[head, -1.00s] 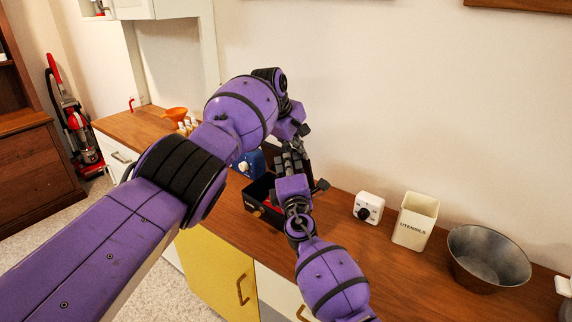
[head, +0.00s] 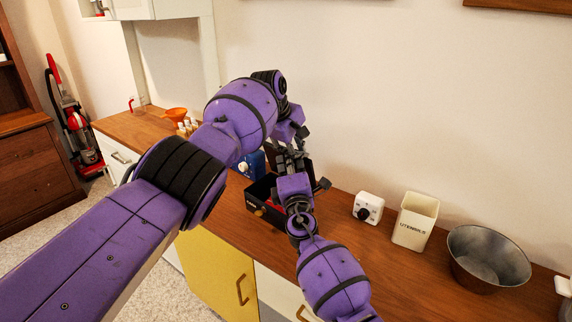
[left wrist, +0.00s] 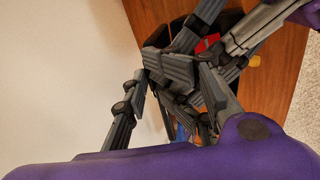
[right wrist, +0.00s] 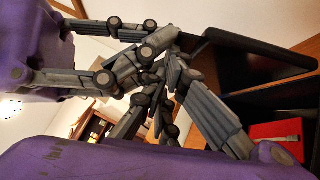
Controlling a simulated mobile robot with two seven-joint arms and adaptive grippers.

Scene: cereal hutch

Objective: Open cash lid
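The black cash box (head: 262,213) stands on the wooden counter, partly hidden by my arms. Red shows inside it, clearest as a red item (right wrist: 275,135) in the right wrist view. A black panel (right wrist: 250,50), apparently its lid, is raised at an angle above the box. My left gripper (head: 291,150) is over the box; its fingers are apart in the left wrist view (left wrist: 172,72). My right gripper (head: 297,163) comes up from below, its fingers crossing close to the left ones beside the raised panel. Overlap hides whether the right fingers are shut or touch the lid.
A blue item (head: 252,163) with a white knob stands behind the box. To the right are a white box with a black knob (head: 368,207), a utensils holder (head: 415,222) and a metal bowl (head: 488,258). The wall is close behind the counter.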

